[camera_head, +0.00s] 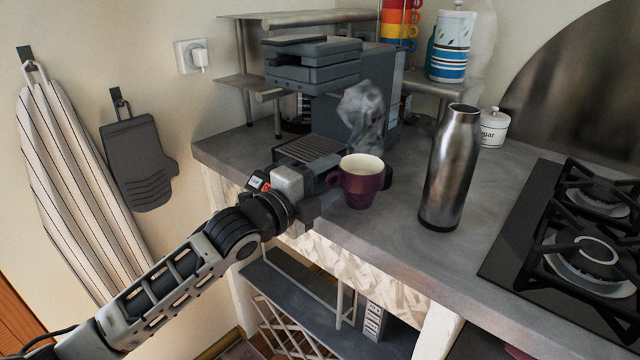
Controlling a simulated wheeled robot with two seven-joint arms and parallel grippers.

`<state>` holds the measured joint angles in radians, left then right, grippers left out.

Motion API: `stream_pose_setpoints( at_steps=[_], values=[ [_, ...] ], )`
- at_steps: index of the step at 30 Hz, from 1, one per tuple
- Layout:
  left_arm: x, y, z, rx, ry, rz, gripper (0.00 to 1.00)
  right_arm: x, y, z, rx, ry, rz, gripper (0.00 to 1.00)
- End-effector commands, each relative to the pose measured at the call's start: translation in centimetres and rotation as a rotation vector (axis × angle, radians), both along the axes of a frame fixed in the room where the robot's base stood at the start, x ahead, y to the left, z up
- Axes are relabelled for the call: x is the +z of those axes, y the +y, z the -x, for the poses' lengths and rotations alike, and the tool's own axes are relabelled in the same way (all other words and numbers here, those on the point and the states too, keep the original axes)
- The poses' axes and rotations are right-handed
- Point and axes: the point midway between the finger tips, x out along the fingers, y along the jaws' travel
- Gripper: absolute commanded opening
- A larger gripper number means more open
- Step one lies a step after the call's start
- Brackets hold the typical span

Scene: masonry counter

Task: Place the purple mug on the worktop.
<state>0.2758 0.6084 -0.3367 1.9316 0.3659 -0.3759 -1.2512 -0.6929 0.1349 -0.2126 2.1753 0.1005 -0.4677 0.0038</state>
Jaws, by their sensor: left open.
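The purple mug (362,188) is upright near the front edge of the grey worktop (408,265), in front of the coffee machine. Its base appears to rest on the worktop. Its pale inside shows, and its handle points left. My left gripper (352,180) reaches in from the lower left and is open around the mug. One dark finger shows at the mug's right side; the other side is partly hidden by the gripper body and handle. My right gripper is not in view.
A steel flask (450,170) stands right of the mug. The black gas hob (570,250) is farther right, and the dark coffee machine (320,75) is behind. A sugar jar (494,128) stands at the back. Bare worktop lies between flask and hob.

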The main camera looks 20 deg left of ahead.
Motion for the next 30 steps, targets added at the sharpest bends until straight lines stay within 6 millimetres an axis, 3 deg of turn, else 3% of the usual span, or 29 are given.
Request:
stream_pose_setpoints(
  at_steps=[5,12,18,30],
  values=[
    [0.1,0.7,1.4,0.001,0.0,-0.002,0.56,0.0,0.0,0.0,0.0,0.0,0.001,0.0],
    [0.0,2.5,6.3,-0.001,0.003,-0.004,0.56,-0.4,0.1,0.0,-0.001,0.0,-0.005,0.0],
    [0.1,3.8,9.3,0.001,0.002,-0.001,0.56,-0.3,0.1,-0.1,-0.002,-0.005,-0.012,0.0],
    [0.1,4.5,11.2,0.002,0.005,0.009,0.56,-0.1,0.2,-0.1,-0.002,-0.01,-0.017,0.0]
  ],
)
